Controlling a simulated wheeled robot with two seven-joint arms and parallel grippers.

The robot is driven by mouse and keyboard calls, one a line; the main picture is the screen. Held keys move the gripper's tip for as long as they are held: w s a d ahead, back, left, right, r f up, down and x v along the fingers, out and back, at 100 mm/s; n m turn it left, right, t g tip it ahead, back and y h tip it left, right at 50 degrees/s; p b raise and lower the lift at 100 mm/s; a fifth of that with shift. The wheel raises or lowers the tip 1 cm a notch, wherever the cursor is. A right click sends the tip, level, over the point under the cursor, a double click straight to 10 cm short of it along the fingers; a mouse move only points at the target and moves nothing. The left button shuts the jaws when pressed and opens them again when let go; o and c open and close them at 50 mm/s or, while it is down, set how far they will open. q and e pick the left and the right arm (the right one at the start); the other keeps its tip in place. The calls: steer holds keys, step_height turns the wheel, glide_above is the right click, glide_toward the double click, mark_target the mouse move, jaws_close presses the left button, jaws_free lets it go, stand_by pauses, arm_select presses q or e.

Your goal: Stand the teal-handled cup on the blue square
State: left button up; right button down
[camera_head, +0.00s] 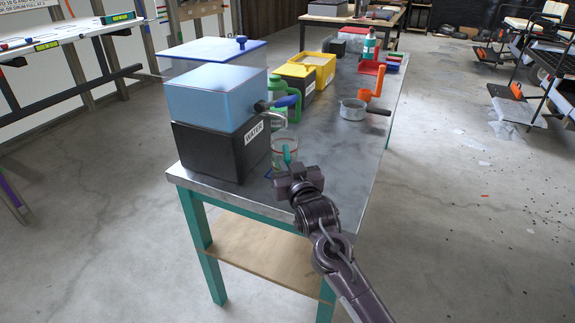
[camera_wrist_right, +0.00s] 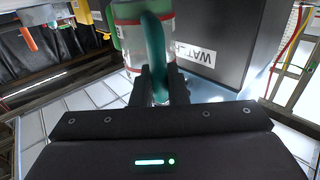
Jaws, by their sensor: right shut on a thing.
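The teal-handled cup (camera_head: 283,142) is a clear cup near the front end of the metal workbench, just right of the black box labelled WATER. Its teal handle (camera_head: 287,157) faces my right gripper (camera_head: 291,172). In the right wrist view the cup (camera_wrist_right: 128,42) has red bands, and my right gripper (camera_wrist_right: 160,88) is shut on its handle (camera_wrist_right: 155,45). The cup looks upright; I cannot tell whether its base touches the bench. A small blue edge, likely of the blue square (camera_head: 268,174), shows at the bench's front; the rest is hidden. My left gripper is not in view.
The blue water tank (camera_head: 210,98) stands on the black box (camera_head: 205,152), its tap (camera_head: 275,105) reaching out above the cup. A green jug (camera_head: 291,103), a pot (camera_head: 353,109) and yellow bins (camera_head: 306,68) stand farther back. The bench's right side (camera_head: 340,170) is clear.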

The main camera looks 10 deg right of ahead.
steer(key=shift+f, duration=0.1)
stand_by(0.3)
steer(key=shift+f, duration=0.4)
steer(key=c, duration=1.3)
jaws_free()
steer(key=shift+c, duration=0.2)
